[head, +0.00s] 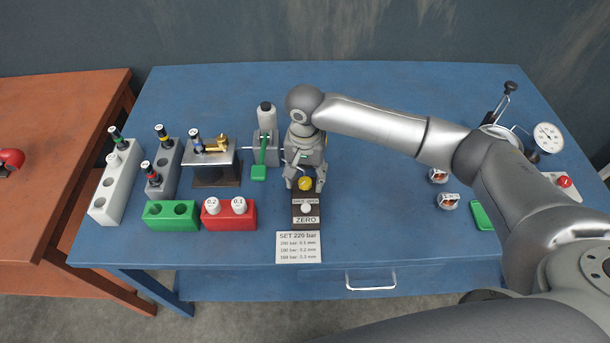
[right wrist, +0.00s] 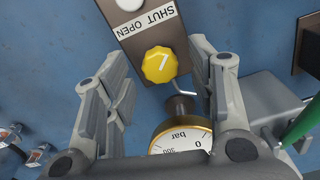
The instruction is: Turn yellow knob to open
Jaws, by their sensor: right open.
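The yellow knob (head: 305,184) sits on a small dark block (head: 297,208) labelled "SHUT OPEN" and "ZERO", near the table's front. In the right wrist view the yellow knob (right wrist: 160,65) shows a white pointer mark and lies between and beyond the fingers. My right gripper (head: 305,183) is open and points down over the knob, with a finger on each side. In the right wrist view the fingers of my right gripper (right wrist: 158,80) stand apart from the knob, with gaps on both sides. A pressure gauge (right wrist: 182,138) marked "bar" is close below the knob there. My left gripper is not in view.
A white button (head: 306,208) is on the block's front. A green-handled pump (head: 259,158) stands just left. Green (head: 171,216) and red (head: 229,215) holders are at front left. A "SET 220 bar" card (head: 299,247) lies at the front edge. The table's middle right is mostly clear.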

